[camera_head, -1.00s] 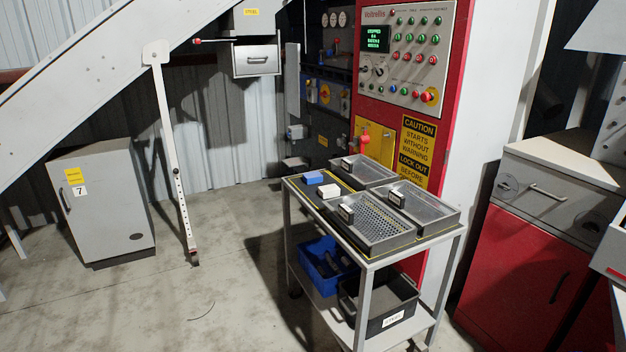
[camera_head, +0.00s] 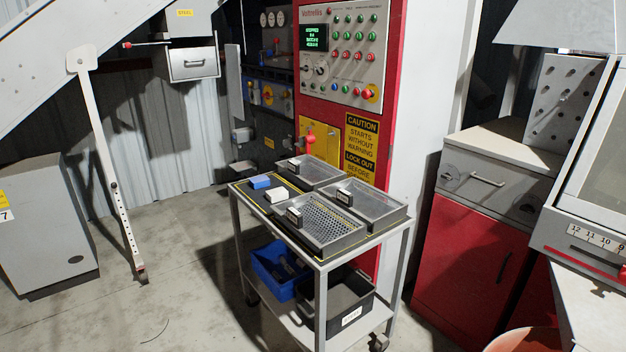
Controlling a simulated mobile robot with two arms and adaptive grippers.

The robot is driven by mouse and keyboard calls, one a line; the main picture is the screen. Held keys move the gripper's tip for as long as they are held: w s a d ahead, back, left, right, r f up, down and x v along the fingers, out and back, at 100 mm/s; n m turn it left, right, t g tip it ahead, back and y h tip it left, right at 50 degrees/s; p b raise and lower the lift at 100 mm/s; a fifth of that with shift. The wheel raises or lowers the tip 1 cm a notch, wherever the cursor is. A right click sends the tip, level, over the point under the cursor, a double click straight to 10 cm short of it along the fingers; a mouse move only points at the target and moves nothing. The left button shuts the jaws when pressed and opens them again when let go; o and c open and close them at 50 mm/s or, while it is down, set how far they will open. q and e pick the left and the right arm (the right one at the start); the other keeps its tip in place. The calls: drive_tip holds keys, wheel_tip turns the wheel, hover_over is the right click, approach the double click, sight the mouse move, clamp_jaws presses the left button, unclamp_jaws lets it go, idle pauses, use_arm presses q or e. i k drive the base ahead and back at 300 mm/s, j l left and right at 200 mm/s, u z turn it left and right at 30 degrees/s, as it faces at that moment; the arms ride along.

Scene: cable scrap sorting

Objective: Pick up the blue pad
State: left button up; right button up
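The blue pad (camera_head: 260,182) is a small flat block lying at the back left corner of the cart's dark top (camera_head: 246,199). A white block (camera_head: 277,195) lies just in front of it and to its right. Neither of my grippers shows in the head view, and nothing covers the pad.
Three grey trays with small black tags stand on the cart: a perforated one (camera_head: 330,240), a right one (camera_head: 378,217) and a back one (camera_head: 322,180). A blue bin (camera_head: 268,268) and a black bin (camera_head: 362,303) sit below. A red control cabinet (camera_head: 330,107) stands behind. Floor left of the cart is clear.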

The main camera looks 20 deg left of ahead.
sight(262, 181)
drive_tip(key=i+j+z, duration=0.4)
drive_tip(key=j, duration=0.25)
drive_tip(key=i+j+z, duration=0.1)
drive_tip(key=j+z, duration=0.15)
drive_tip(key=i+j+z, duration=0.2)
drive_tip(key=j, duration=0.25)
drive_tip(key=j+z, duration=0.2)
drive_tip(key=j, duration=0.15)
